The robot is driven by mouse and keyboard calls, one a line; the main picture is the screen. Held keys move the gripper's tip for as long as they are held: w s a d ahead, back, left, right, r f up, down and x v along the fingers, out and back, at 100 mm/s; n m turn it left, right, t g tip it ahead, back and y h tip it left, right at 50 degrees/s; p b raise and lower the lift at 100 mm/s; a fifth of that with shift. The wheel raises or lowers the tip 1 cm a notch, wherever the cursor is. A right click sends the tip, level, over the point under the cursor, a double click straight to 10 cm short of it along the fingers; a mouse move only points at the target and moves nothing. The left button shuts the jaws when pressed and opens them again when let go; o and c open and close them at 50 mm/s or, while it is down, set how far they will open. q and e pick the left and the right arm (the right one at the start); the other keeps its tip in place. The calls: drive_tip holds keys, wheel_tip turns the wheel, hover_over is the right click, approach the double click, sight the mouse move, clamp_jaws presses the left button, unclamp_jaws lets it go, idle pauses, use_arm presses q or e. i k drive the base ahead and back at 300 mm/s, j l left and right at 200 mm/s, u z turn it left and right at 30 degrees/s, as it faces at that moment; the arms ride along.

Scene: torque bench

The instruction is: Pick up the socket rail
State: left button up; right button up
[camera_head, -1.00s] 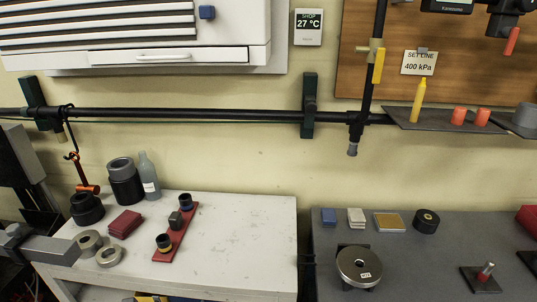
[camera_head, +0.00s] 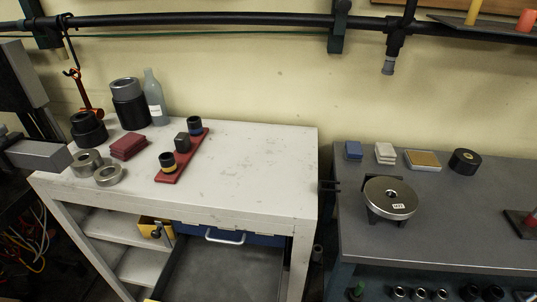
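The socket rail (camera_head: 170,176) is a narrow red strip lying at a slant on the white bench top (camera_head: 260,150). It carries a black socket with a blue band (camera_head: 195,127) at its far end. Neither of my grippers is in view, and nothing is touching the rail.
A stack of dark red pads (camera_head: 128,146), metal rings (camera_head: 109,174), black cylinders (camera_head: 129,110) and a grey bottle (camera_head: 155,97) stand left of the rail. The bench top right of it is clear. An open drawer (camera_head: 224,270) is below. A grey bench (camera_head: 440,215) stands right.

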sight(186, 145)
drive_tip(key=k+j+u, duration=0.15)
drive_tip(key=u, duration=0.55)
